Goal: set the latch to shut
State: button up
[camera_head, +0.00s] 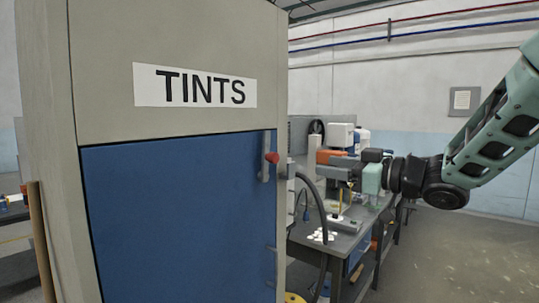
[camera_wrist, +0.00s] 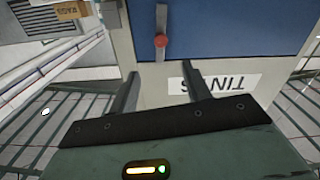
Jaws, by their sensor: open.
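The latch (camera_head: 265,158) is an upright grey bar with a red knob, at the upper right edge of a blue door (camera_head: 180,215). The door sits flush in a grey cabinet labelled TINTS. The wrist view sees it upside down: the red knob (camera_wrist: 161,41) is ahead of my fingers, on a grey bar at the blue door's edge. My gripper (camera_wrist: 161,75) is open and empty, its two fingers apart and short of the knob. In the head view my gripper is right of the latch, its fingers hard to pick out against the bench.
A workbench (camera_head: 345,240) with machines and bottles stands behind, right of the cabinet. A dark hose (camera_head: 318,210) hangs beside the cabinet's right side. A wooden pole (camera_head: 40,240) leans at the cabinet's left. Floor at the right is clear.

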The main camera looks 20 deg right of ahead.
aim_at(277, 158)
jog(key=p+x, duration=0.5)
jog(key=x, duration=1)
jog(key=shift+w+a, duration=0.2)
jog(key=shift+a, duration=0.05)
jog(key=shift+w+a+p, duration=0.35)
jog(key=shift+w, duration=0.2)
grip_shut()
